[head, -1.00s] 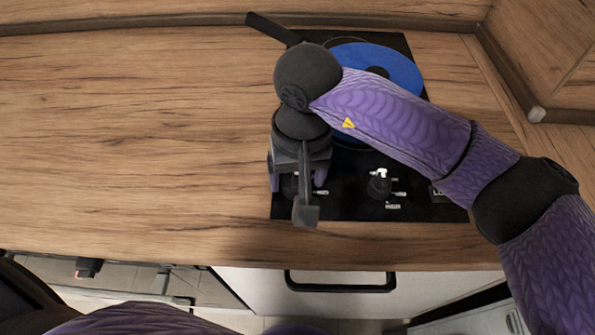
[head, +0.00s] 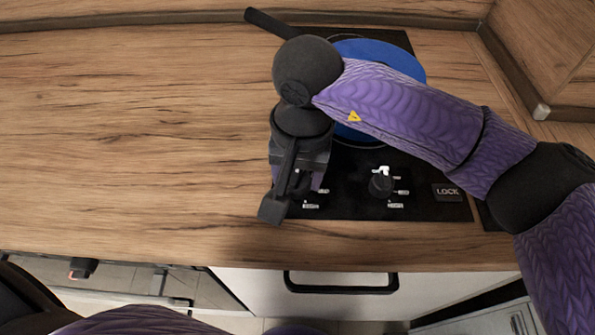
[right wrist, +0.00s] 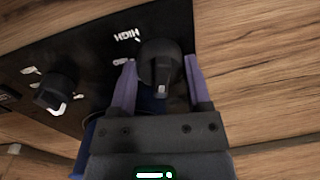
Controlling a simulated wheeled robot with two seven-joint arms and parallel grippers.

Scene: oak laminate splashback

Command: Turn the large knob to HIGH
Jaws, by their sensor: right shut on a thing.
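A dark round knob (right wrist: 160,58) with a pale pointer mark sits between the fingers of my right gripper (right wrist: 160,72) in the right wrist view. The gripper is shut on it. The pointer mark faces the bottom of that view, away from the white HIGH label (right wrist: 126,34). In the head view my right gripper (head: 299,186) stands over the left knob position and mostly hides that knob. A second dark knob (head: 381,185) with a white mark at its far side stands to the right; it also shows in the wrist view (right wrist: 57,93). My left gripper is not in view.
The black cooktop (head: 350,205) carries a LOCK label (head: 447,192) at its right. A blue round pan (head: 395,58) with a dark handle (head: 270,25) sits at the back, partly behind my right arm. The wooden counter (head: 130,130) to the left is clear.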

